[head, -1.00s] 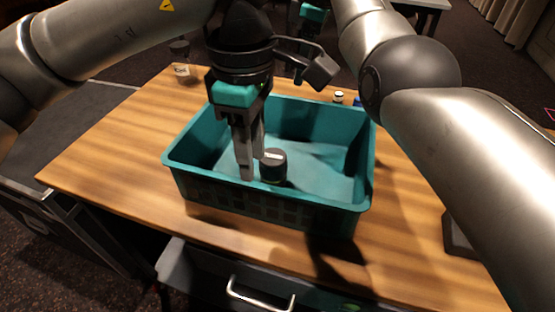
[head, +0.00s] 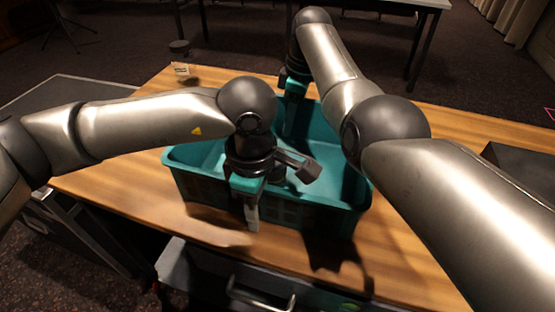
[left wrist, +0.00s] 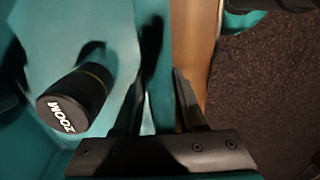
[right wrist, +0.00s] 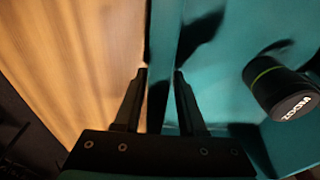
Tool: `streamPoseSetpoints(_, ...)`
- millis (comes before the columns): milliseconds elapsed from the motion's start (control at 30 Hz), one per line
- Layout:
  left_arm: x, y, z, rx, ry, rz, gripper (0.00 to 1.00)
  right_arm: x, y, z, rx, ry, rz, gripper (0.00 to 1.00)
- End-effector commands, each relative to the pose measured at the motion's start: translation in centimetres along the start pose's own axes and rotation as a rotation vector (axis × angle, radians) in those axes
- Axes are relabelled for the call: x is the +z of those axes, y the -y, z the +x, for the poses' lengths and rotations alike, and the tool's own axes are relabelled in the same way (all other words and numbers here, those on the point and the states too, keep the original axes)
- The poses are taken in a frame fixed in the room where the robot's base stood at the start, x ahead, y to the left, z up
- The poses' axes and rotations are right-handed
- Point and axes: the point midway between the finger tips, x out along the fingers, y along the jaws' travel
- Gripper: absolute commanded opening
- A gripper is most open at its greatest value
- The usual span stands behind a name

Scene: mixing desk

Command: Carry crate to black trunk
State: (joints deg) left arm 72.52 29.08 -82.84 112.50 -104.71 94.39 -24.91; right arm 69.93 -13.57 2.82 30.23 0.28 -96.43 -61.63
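The teal crate (head: 190,185) stands on the wooden desk. My left gripper (head: 252,215) points down at its near wall; in the left wrist view its open fingers (left wrist: 158,100) straddle the wall, with gaps visible. My right gripper (head: 293,110) is at the far wall, its fingertips mostly hidden in the head view. In the right wrist view its fingers (right wrist: 160,90) stand open on either side of the rim. A black cylinder marked ZOOM (left wrist: 75,98) lies in the crate and also shows in the right wrist view (right wrist: 280,90). The black trunk (head: 65,92) is left of the desk.
A small jar with a pale card (head: 181,69) stands at the desk's back left corner. A dark box (head: 520,170) sits at the right. A drawer with a metal handle (head: 262,292) is open below the front edge. Another table (head: 390,4) stands behind.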

Motion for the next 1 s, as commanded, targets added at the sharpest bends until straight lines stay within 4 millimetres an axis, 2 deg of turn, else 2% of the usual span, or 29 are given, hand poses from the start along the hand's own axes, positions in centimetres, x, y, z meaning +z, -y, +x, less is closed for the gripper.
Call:
streamPoseSetpoints(167, -0.01, 0.0, 0.0, 0.0, 0.0, 0.0, 0.4, -0.01, 0.02, 0.0, -0.001, 0.0, 0.0, 0.4)
streamPoseSetpoints(533, 0.0, 0.01, -0.02, 0.0, 0.0, 0.0, 0.0, 0.0, 0.01, -0.03, -0.001, 0.0, 0.0, 0.0)
streamPoseSetpoints(1000, 0.01, 0.01, -0.04, 0.0, 0.0, 0.0, 0.0, 0.01, -0.01, -0.06, 0.0, 0.0, 0.0, 0.0)
